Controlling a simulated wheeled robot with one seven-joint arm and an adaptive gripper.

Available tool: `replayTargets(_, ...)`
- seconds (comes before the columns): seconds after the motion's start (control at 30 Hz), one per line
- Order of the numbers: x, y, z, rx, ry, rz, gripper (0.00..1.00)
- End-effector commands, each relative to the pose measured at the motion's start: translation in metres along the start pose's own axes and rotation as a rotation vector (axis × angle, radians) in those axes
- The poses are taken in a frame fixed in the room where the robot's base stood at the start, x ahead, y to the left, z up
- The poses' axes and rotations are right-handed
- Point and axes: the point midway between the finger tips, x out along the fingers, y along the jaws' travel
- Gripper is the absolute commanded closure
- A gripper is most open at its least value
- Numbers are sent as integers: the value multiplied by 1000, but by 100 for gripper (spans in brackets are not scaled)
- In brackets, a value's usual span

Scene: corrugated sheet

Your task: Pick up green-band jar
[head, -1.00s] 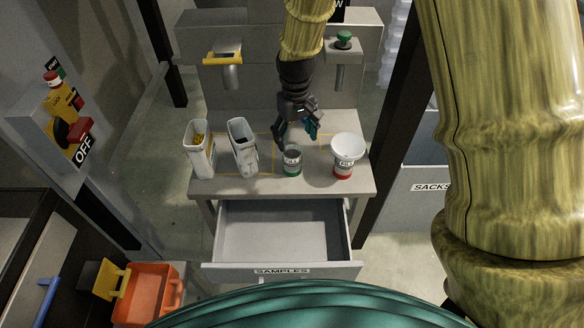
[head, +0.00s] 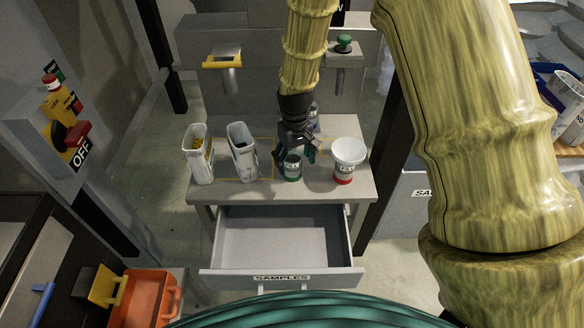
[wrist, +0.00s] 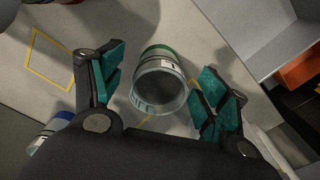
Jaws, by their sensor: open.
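The green-band jar (head: 292,168) is a grey, open-topped jar with a green band at its base and a label, standing upright on the table near its front edge. In the wrist view the jar (wrist: 160,84) lies between the two teal-padded fingers, with a gap on both sides. My gripper (head: 296,157) is open and reaches down at the jar, its fingers to either side. The gripper (wrist: 157,95) holds nothing. In the head view the fingers hide part of the jar's top.
Two white containers (head: 199,155) (head: 243,152) stand left. A blue-banded jar (head: 313,117) is behind my gripper. An open samples drawer (head: 283,240) juts out below the table's front edge.

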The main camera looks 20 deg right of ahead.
Motion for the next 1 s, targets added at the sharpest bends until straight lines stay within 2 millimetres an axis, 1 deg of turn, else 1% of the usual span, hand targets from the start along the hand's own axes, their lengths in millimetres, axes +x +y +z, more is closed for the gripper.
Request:
replayTargets(0.43,42,-2,-3,1,-2,0,26)
replayTargets(0.6,48,-2,-3,0,-1,0,26)
replayTargets(0.8,49,-2,-3,0,-1,0,26)
replayTargets(0.83,49,-2,-3,0,-1,0,27)
replayTargets(0.87,49,-2,-3,0,-1,0,33)
replayTargets(1.0,49,-2,-3,0,-1,0,58)
